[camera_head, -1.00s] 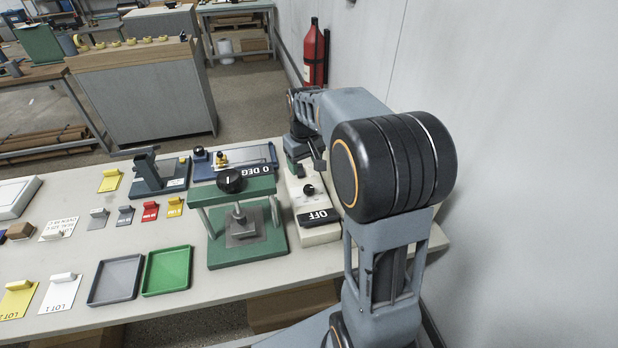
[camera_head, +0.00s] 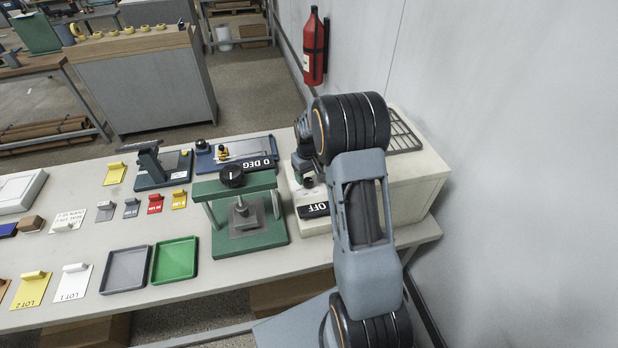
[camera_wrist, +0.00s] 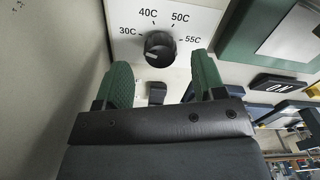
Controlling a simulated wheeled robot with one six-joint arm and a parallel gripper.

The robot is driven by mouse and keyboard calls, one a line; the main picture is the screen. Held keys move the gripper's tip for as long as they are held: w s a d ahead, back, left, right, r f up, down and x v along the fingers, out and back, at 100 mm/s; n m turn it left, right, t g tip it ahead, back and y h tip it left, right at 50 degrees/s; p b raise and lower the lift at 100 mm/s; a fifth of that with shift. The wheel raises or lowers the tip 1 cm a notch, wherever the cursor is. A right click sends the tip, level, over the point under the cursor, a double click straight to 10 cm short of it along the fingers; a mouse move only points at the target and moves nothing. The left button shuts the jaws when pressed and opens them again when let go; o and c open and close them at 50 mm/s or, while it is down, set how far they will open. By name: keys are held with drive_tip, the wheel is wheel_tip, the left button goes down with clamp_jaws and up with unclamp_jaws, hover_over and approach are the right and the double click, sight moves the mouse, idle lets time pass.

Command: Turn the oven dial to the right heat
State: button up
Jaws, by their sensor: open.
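The oven dial (camera_wrist: 159,49) is a round black knob on a white plate, with 30C, 40C, 50C and 55C marked around it. Its white mark points to the left, nearest the 30C side. My gripper (camera_wrist: 163,82) is open, its two green fingers apart and empty just below the dial in the wrist view. The fingers do not appear to enclose it. In the head view, the cream oven (camera_head: 425,190) stands at the table's right end with a dark rack on top. My arm hides much of it, and the dial is not seen there.
Green (camera_head: 176,260) and grey (camera_head: 124,270) trays lie on the table. A wall closes off the right.

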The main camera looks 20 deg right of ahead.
sight(308, 183)
drive_tip(key=shift+f, duration=1.35)
drive_tip(key=shift+c, duration=0.2)
drive_tip(key=c, duration=0.9)
